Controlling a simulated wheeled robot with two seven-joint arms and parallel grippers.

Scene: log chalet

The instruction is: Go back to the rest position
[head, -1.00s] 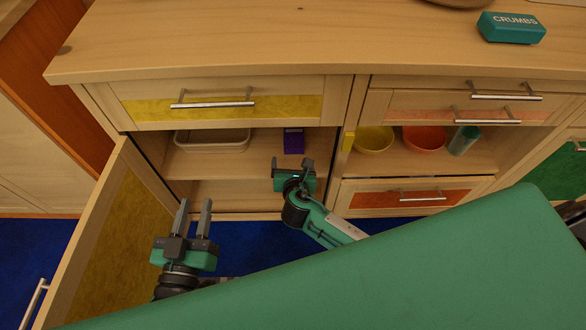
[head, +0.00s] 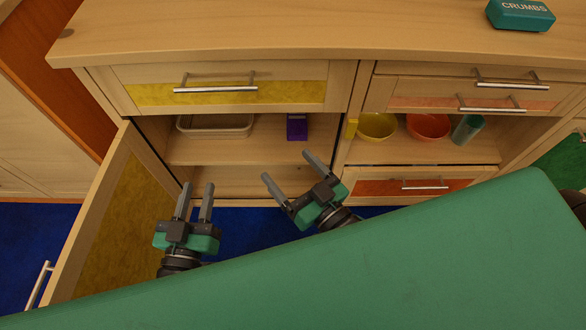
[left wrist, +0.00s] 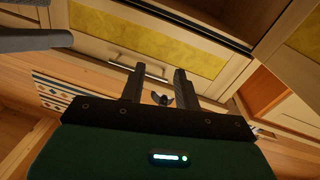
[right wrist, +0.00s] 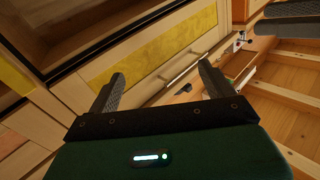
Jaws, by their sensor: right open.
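My left gripper (head: 199,205) is in front of the open lower left cupboard, its fingers apart and empty. In the left wrist view its fingers (left wrist: 155,85) show a gap with nothing held. My right gripper (head: 289,167) is to the right of it, also in front of the cupboard. Its fingers are spread wide and hold nothing; in the right wrist view the fingers (right wrist: 160,85) are apart too. Both grippers are apart from each other and from the cabinet, as far as the head view shows.
The open cupboard door (head: 110,215) stands out left of my left gripper. The shelf holds a pale tray (head: 214,133), a purple box (head: 297,127), a yellow bowl (head: 376,126), an orange bowl (head: 428,126) and a teal cup (head: 467,129). A CRUMBS box (head: 520,15) sits on the countertop.

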